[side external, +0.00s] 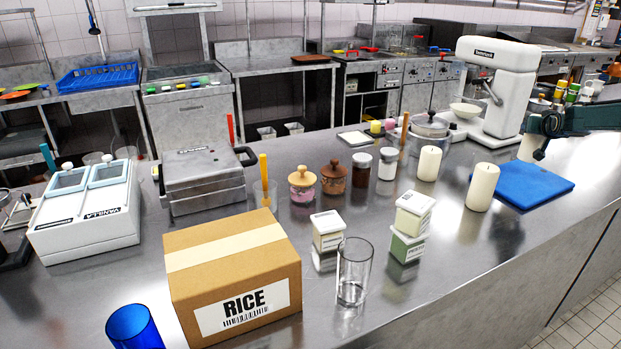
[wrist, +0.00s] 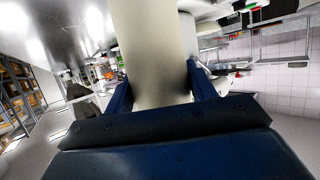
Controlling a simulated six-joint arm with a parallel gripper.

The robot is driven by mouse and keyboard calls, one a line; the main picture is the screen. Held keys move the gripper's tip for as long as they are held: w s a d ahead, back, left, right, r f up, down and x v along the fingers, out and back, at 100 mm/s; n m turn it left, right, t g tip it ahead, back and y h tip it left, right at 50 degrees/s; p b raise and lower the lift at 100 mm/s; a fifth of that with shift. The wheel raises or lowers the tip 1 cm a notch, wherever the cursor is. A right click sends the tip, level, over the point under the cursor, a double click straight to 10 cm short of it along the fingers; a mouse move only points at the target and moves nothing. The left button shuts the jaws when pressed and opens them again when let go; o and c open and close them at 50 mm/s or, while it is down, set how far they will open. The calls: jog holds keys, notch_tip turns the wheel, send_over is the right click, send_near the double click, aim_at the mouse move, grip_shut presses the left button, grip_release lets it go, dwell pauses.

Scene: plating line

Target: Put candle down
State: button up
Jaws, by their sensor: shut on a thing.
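My gripper (side external: 545,138) is at the right of the side view, above the far edge of a blue board. It is shut on a cream candle (wrist: 158,60), which fills the middle of the wrist view between the two blue fingers (wrist: 158,88). In the side view the held candle (side external: 528,149) is partly hidden by the gripper. I cannot tell whether its base touches anything. Two other cream candles stand upright on the steel counter: one (side external: 429,164) farther back and one (side external: 482,188) just left of the blue board (side external: 535,190).
A white stand mixer (side external: 505,90) stands behind the gripper. Stacked small boxes (side external: 409,229), a clear glass (side external: 354,272) and a rice carton (side external: 235,275) stand to the left. The board's visible top is bare. The counter (side external: 455,260) is clear in front of the candles.

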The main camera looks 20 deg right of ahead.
aim_at(533, 141)
jog(key=shift+f, duration=2.1)
jog(key=shift+f, duration=0.15)
jog(key=o, duration=1.2)
jog(key=shift+f, duration=0.1)
jog(key=shift+o, duration=0.2)
jog(key=shift+r, duration=0.2)
jog(key=v, duration=1.2)
